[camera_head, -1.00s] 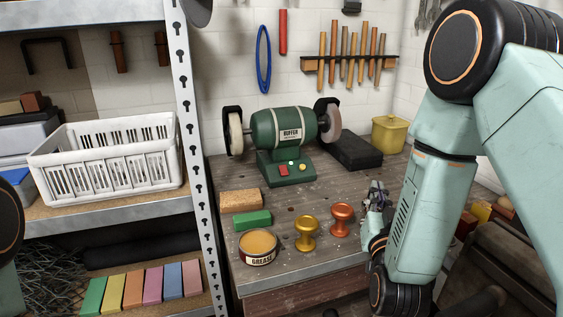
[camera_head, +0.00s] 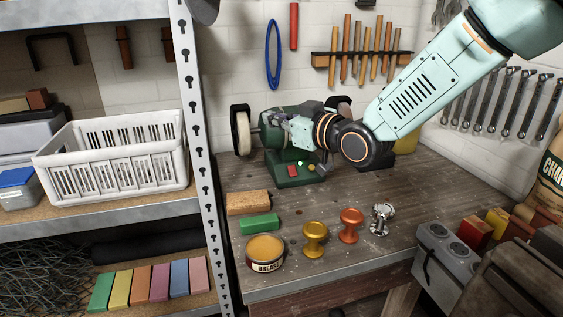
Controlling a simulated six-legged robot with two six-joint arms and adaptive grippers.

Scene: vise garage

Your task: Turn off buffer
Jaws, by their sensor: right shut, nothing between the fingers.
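The green buffer (camera_head: 283,167) stands at the back of the wooden workbench, with a pale wheel (camera_head: 243,134) on its left end. Its base carries a red switch (camera_head: 292,171) and small green and yellow buttons on the front. My right gripper (camera_head: 312,158) is shut and empty, in front of the buffer body and just above the base, close to the buttons. Whether it touches them I cannot tell. My right wrist hides much of the motor and most of the right wheel. My left gripper is out of view.
On the workbench (camera_head: 390,240) stand a grease tin (camera_head: 265,253), a green block (camera_head: 259,224), a tan block (camera_head: 248,203), and gold (camera_head: 315,239), orange (camera_head: 350,225) and chrome (camera_head: 382,219) knobs. A shelf with a white basket (camera_head: 110,160) is at left.

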